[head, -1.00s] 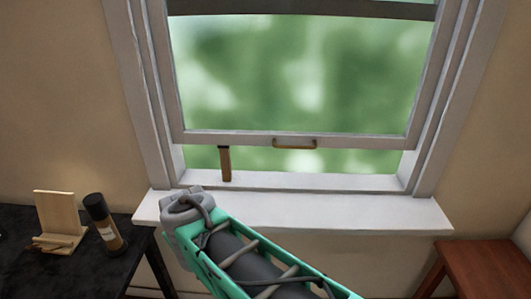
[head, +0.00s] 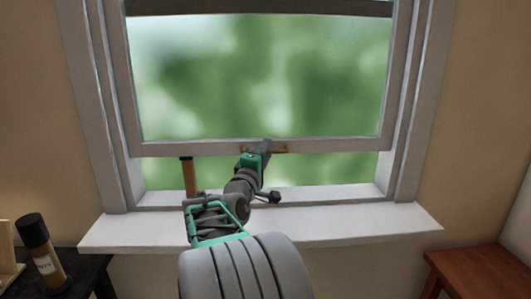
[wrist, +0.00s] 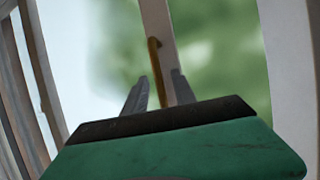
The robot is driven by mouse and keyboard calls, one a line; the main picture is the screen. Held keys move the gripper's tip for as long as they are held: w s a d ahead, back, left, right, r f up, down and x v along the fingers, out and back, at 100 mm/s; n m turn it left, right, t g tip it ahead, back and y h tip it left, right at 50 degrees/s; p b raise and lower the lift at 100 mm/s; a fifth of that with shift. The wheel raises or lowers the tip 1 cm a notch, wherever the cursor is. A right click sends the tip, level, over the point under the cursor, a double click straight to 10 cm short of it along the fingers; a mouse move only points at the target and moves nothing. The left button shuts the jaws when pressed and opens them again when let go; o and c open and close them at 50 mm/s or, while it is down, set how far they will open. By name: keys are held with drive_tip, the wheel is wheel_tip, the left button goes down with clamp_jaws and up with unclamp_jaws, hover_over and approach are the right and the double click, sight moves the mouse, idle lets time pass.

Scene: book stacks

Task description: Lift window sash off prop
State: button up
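The white window sash (head: 210,149) is raised, with an open gap between its bottom rail and the sill. A wooden prop (head: 189,178) stands upright in the gap at the left, its top at the rail's underside. A brass-coloured handle (head: 279,150) is on the middle of the rail. My gripper (head: 264,146) is at the handle's left part, and my arm hides some of the gap. In the wrist view, the two fingers of my gripper (wrist: 160,78) are apart, with the handle (wrist: 154,60) between them. I see no clear grip on it.
The white sill (head: 350,222) runs below the window. A dark table (head: 75,280) at lower left holds a dark-capped bottle (head: 40,250) and a light wooden stand (head: 8,260). A reddish wooden stool or table (head: 480,272) is at lower right.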

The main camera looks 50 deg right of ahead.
drive_tip(key=shift+c, duration=0.2)
clamp_jaws()
drive_tip(key=shift+f, duration=0.1)
idle(1.1)
